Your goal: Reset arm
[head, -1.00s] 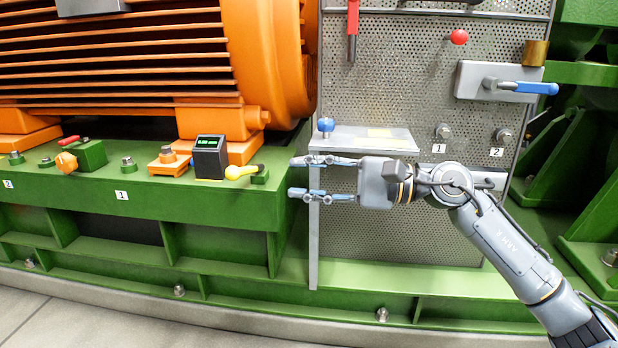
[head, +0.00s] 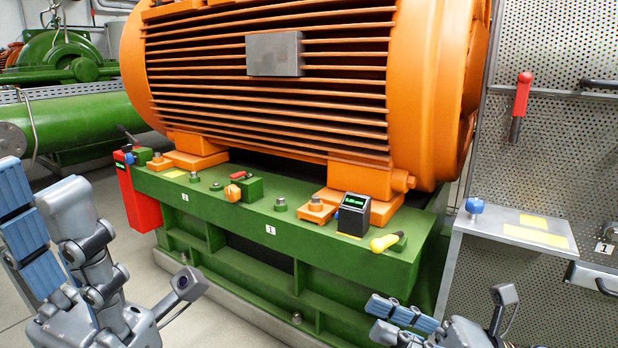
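My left gripper (head: 38,208) is large at the lower left of the head view. Its blue-padded and grey fingers point up and overlap in the picture, so its opening is unclear. I see nothing held in it. My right gripper (head: 374,318) is at the bottom edge, right of centre, its fingers pointing left. The fingers look apart with nothing between them. Its lower part is cut off by the frame. Both grippers appear in front of the green base frame (head: 270,237), clear of the parts on top.
An orange finned motor (head: 420,90) sits on the base. A black gauge (head: 352,214) and yellow-handled lever (head: 384,242) stand on its ledge. A grey shelf (head: 480,222) with a blue knob (head: 474,206) is at right, beside a perforated panel (head: 560,140). A red box (head: 140,205) is at left.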

